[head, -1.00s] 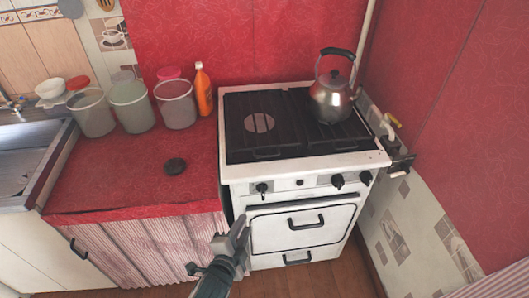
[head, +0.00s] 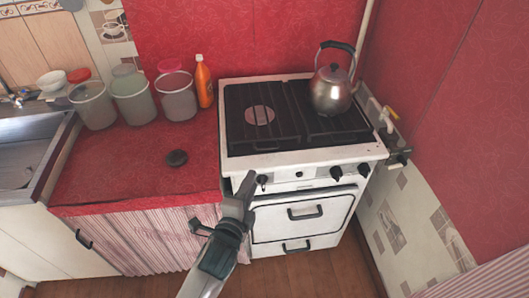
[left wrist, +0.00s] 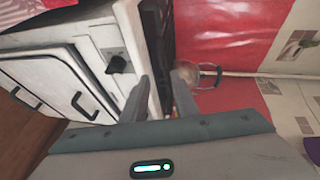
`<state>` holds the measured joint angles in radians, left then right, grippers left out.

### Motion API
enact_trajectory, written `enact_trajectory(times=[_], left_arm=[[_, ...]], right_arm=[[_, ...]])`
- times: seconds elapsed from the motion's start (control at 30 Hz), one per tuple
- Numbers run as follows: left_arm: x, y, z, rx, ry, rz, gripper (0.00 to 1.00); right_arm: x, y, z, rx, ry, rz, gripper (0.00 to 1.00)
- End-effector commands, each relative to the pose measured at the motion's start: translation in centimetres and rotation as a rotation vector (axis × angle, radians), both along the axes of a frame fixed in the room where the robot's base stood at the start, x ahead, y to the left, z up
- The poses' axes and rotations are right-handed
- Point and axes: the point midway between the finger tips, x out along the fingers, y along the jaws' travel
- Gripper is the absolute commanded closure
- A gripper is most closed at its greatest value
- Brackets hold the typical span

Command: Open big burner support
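The stove (head: 305,172) has black burner supports on top, split into left and right halves. The left support (head: 262,118) has a round plate showing in it and a dark handle at its front edge. The right support (head: 318,127) carries a metal kettle (head: 331,92). My left gripper (head: 247,182) is in front of the stove's front left corner, near the left knob, below the cooktop in the picture. In the left wrist view its fingers (left wrist: 161,92) are apart with nothing seen between them; the supports show edge-on as a dark strip (left wrist: 160,35). My right gripper is not in view.
Black knobs (head: 336,173) line the stove front above the oven door handle (head: 305,212). A gas tap (head: 392,118) is at the right wall.

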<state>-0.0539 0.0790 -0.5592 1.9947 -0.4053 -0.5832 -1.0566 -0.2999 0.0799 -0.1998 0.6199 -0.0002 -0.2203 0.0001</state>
Motion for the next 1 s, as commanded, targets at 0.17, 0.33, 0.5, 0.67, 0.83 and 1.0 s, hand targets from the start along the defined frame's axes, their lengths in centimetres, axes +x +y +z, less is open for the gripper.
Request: enact_trajectory(times=[0.17, 0.33, 0.5, 0.67, 0.83, 1.0], left_arm=[[2.4, -0.8, -0.3, 0.000, 0.001, 0.001, 0.74], [5.1, -1.7, -0.9, 0.000, 0.001, 0.001, 0.74], [7.7, -2.6, -1.5, 0.000, 0.002, 0.001, 0.74], [10.0, -3.5, -2.0, -0.001, 0.001, 0.000, 0.74], [12.2, -4.2, -2.4, -0.001, 0.003, 0.000, 0.74], [13.7, -4.7, -2.8, 0.000, 0.001, 0.001, 0.74]], right_arm=[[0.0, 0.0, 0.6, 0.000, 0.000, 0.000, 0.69], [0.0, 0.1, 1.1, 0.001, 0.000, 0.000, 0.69], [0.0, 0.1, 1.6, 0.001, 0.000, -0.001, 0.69], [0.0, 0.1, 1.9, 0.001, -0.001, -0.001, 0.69], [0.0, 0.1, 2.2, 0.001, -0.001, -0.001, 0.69], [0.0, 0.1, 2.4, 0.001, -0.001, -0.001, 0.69]])
